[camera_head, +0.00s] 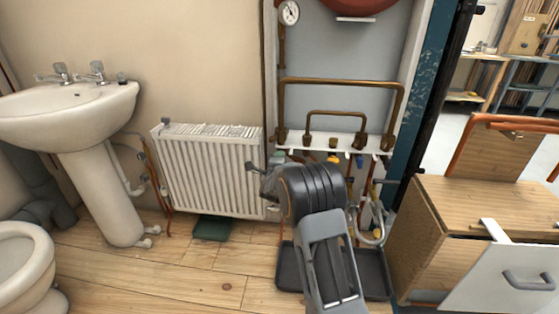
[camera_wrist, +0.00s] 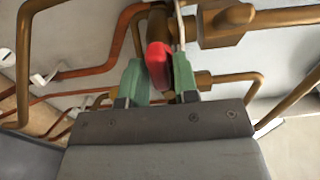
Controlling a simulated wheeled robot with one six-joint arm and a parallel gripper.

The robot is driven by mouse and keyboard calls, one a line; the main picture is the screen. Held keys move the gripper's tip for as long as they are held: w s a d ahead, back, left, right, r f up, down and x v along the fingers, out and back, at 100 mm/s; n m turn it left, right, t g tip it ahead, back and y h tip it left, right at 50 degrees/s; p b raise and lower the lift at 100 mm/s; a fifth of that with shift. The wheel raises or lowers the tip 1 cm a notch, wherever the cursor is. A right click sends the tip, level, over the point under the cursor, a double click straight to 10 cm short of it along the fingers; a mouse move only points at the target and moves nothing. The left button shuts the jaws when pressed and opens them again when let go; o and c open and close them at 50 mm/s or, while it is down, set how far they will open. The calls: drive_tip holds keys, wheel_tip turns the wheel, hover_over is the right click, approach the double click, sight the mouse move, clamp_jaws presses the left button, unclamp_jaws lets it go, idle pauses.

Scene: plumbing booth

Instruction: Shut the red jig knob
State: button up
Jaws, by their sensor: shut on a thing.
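The red jig knob (camera_wrist: 157,62) shows in the wrist view, upright between the two green fingertips of my gripper (camera_wrist: 160,82). My gripper is shut on it. A brown copper-coloured fitting and pipe are right behind and above the knob. In the head view my arm covers the knob, and I cannot make it out there. The pipe jig shows in that view as copper pipe loops (camera_head: 337,113) rising from a white rail (camera_head: 315,141), with small coloured knobs below it.
A white radiator (camera_head: 210,172) is left of my arm. A black tray (camera_head: 374,274) lies on the floor beneath the jig. A wooden cabinet (camera_head: 485,210) stands close on the right. A sink (camera_head: 70,112) is at the left. The wooden floor between is mostly free.

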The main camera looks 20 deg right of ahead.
idle(0.5)
drive_tip(key=o, duration=0.7)
drive_tip(key=shift+o, duration=0.2)
drive_tip(key=p+v, duration=0.3)
drive_tip(key=v, duration=1)
drive_tip(key=shift+s+a+p, duration=0.25)
drive_tip(key=shift+s+p, duration=0.05)
